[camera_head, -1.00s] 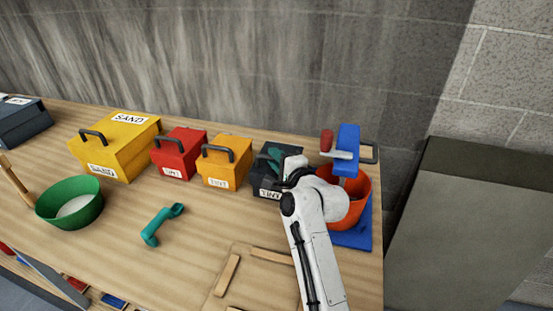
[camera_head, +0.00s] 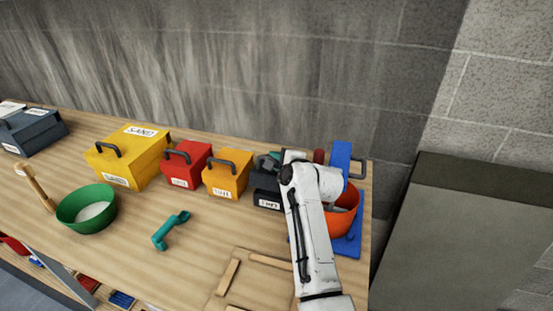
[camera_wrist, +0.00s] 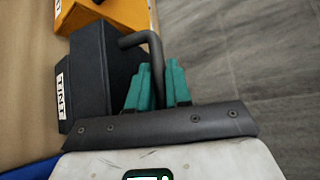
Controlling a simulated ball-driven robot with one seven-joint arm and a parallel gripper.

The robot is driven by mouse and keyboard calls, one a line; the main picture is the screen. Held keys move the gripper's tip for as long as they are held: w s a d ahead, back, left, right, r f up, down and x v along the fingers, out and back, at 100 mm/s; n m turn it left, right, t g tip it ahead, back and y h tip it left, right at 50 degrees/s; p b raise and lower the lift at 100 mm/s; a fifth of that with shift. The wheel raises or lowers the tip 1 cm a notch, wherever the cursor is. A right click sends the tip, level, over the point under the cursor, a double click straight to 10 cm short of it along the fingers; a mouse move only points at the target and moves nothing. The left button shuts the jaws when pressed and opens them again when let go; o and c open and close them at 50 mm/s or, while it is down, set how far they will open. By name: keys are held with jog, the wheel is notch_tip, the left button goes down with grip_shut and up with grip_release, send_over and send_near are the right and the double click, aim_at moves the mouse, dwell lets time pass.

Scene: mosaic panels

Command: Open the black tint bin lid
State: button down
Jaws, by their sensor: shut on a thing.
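The black tint bin (camera_head: 268,203) stands at the right end of the row of bins, with a white label on its front. My arm partly hides it in the head view. In the wrist view the bin (camera_wrist: 88,65) shows its TINT label at the left and a dark bent handle (camera_wrist: 150,38) on its lid. My gripper (camera_wrist: 158,76) has teal fingers shut on this handle; it also shows in the head view (camera_head: 270,160). I cannot tell for certain whether the lid is raised.
An orange bin (camera_head: 228,175) stands close left of the black bin, then a red bin (camera_head: 187,165) and a yellow sand bin (camera_head: 128,158). An orange bucket (camera_head: 342,215) and blue stand (camera_head: 341,156) are close on the right.

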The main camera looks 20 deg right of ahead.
jog(key=c, duration=1.2)
grip_release()
jog(key=shift+o, duration=0.2)
